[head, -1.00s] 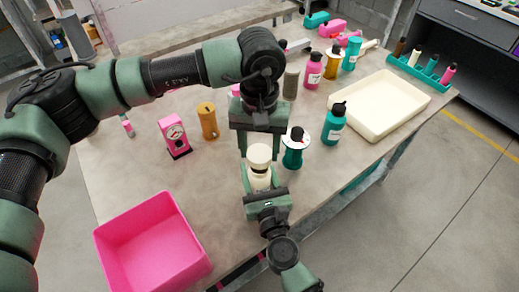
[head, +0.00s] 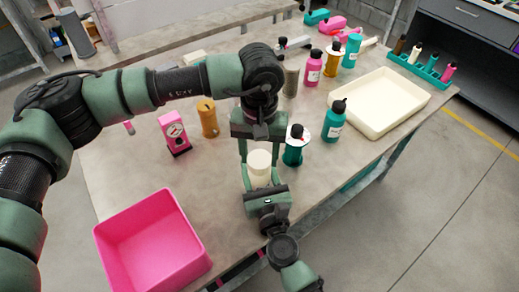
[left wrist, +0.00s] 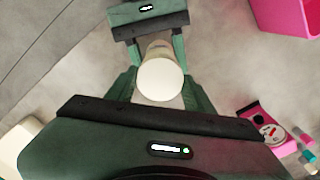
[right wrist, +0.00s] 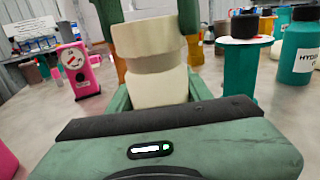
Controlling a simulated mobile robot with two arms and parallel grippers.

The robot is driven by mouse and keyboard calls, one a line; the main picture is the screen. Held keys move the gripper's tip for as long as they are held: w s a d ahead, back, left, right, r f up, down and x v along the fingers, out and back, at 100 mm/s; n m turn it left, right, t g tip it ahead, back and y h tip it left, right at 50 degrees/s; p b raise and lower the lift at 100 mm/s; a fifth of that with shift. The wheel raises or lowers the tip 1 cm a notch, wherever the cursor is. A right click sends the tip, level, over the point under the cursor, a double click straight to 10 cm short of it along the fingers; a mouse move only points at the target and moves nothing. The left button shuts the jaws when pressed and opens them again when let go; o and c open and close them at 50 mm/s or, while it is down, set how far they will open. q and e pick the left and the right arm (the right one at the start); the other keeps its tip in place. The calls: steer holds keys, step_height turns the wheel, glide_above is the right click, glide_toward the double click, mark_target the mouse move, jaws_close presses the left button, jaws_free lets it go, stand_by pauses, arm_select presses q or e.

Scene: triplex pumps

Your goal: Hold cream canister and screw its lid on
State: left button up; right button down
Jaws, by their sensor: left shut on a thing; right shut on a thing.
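The cream canister (right wrist: 158,88) stands upright, with my right gripper (head: 262,186) shut around its body from the front side of the table. The cream lid (head: 259,158) sits at the canister's top, level and in line with it. My left gripper (head: 257,152) reaches down from above and is shut on the lid, one finger on each side. In the right wrist view the lid (right wrist: 150,37) is just above a narrower, shaded neck; whether it is seated on the thread I cannot tell. The left wrist view shows the lid's round top (left wrist: 160,80).
A teal spool-like stand (head: 292,152) is close right of the canister, with a teal bottle (head: 334,122) beyond. A pink gauge box (head: 174,134) and an orange cylinder (head: 208,118) stand to the left. A pink bin (head: 150,250) and cream tray (head: 416,92) flank the work area.

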arm_select(q)
steer(key=shift+f, duration=0.6)
stand_by(0.6)
steer(key=m, duration=0.5)
steer(key=shift+m, duration=0.4)
steer(key=m, duration=0.4)
steer(key=o, duration=1.3)
steer(key=shift+r, duration=2.25)
steer(key=shift+c, duration=0.3)
